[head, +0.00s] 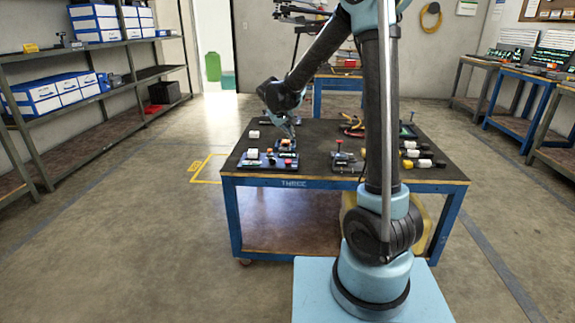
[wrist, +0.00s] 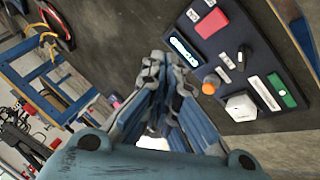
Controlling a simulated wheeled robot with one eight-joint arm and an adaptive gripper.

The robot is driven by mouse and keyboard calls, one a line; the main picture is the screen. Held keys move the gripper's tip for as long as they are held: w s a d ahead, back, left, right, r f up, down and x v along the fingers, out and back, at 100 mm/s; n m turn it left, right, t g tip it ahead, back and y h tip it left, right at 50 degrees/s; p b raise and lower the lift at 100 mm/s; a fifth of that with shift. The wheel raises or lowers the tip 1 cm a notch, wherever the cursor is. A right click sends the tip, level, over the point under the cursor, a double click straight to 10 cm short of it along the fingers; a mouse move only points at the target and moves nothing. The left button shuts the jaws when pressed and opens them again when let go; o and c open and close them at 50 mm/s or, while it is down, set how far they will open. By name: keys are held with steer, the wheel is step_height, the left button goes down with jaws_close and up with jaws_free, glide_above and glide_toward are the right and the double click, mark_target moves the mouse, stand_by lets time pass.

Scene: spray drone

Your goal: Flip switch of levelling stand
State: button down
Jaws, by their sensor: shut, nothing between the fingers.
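My gripper (head: 291,132) is over the left part of the table in the head view, pointing down near small devices. In the wrist view my gripper (wrist: 164,68) has its fingers together with nothing between them. Right of the fingertips is a dark control panel (wrist: 228,65) with a red block, a lit display, an orange knob, a white block and a green-labelled part. The fingertips look apart from the knob; the exact gap is unclear. In the head view a blue-based device (head: 262,160) sits at the table's front left. I cannot tell which part is the levelling stand's switch.
The dark-topped table (head: 310,165) has a blue frame. Shelves with boxes (head: 95,22) line the left wall. Floor left of the table is clear.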

steer(key=shift+w+a+f, duration=0.25)
steer(key=shift+w+a, duration=0.2)
steer(key=shift+a, duration=0.25)
steer(key=shift+f, duration=0.1)
steer(key=shift+s+f, duration=0.3)
steer(key=shift+f, duration=1.1)
steer(key=shift+s+f, duration=0.3)
steer(key=shift+f, duration=1.15)
steer(key=shift+s+f, duration=0.3)
steer(key=shift+f, duration=1.1)
steer(key=shift+s+f, duration=0.2)
steer(key=shift+f, duration=0.5)
steer(key=shift+r, duration=0.2)
steer(key=shift+w+r, duration=0.2)
steer(key=shift+r, duration=0.4)
steer(key=shift+r, duration=0.1)
steer(key=shift+w+r, duration=0.25)
steer(key=shift+r, duration=0.95)
steer(key=shift+w+r, duration=0.2)
steer(key=shift+r, duration=0.95)
